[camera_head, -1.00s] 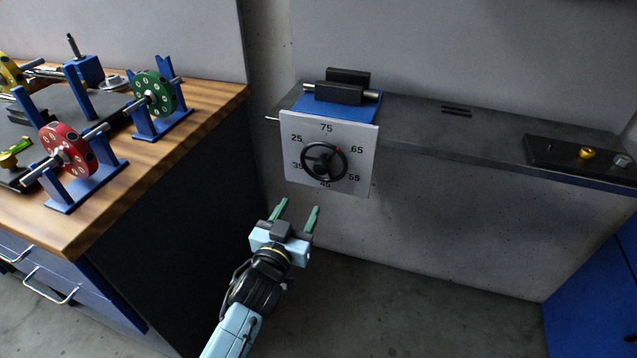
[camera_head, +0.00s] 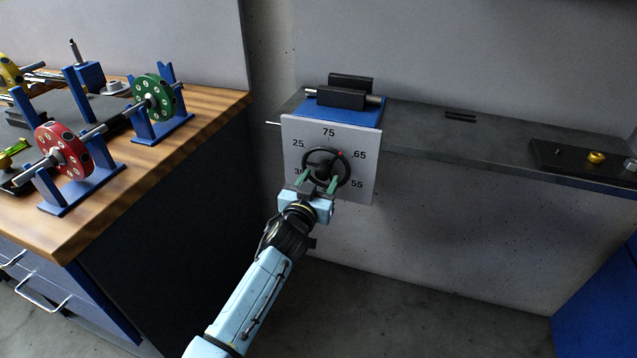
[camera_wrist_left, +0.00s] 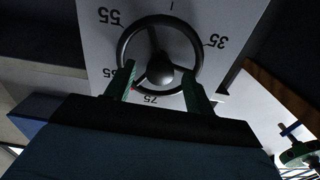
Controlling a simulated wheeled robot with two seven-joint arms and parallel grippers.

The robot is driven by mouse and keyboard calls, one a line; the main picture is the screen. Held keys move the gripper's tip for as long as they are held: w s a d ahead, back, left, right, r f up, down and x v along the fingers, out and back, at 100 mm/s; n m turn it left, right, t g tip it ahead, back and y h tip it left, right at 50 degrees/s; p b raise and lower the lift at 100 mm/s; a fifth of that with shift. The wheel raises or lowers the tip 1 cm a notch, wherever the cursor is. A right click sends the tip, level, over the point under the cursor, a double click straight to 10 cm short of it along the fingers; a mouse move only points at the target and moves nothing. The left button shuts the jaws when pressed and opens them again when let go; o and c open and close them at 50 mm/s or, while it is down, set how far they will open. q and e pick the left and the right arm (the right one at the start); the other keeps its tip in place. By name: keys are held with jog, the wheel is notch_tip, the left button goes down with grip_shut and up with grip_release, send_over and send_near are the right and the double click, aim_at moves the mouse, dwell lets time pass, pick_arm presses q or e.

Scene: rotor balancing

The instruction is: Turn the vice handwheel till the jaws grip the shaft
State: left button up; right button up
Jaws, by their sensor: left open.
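The black handwheel (camera_head: 326,157) sits on a white dial plate (camera_head: 365,135) marked with numbers, on the front of the blue vice (camera_head: 365,113). A red mark shows at its upper right rim. The dark vice jaws (camera_head: 342,97) stand on top, with a silver shaft (camera_head: 374,99) lying between them. My left gripper (camera_head: 317,183) is open, its green fingers at the lower part of the wheel. In the left wrist view the wheel (camera_wrist_left: 199,50) lies just beyond the two fingers (camera_wrist_left: 158,90), which overlap its rim in the picture; contact cannot be told. My right gripper is not in view.
A wooden bench (camera_head: 225,105) on the left holds a red rotor (camera_head: 66,150) and a green rotor (camera_head: 155,97) on blue stands. A grey ledge (camera_head: 430,130) runs right from the vice to a dark tray (camera_head: 560,160) with small parts.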

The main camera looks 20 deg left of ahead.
pick_arm(q)
jog(key=shift+c, duration=0.4)
jog(key=c, duration=0.9)
jog(key=shift+m, duration=0.4)
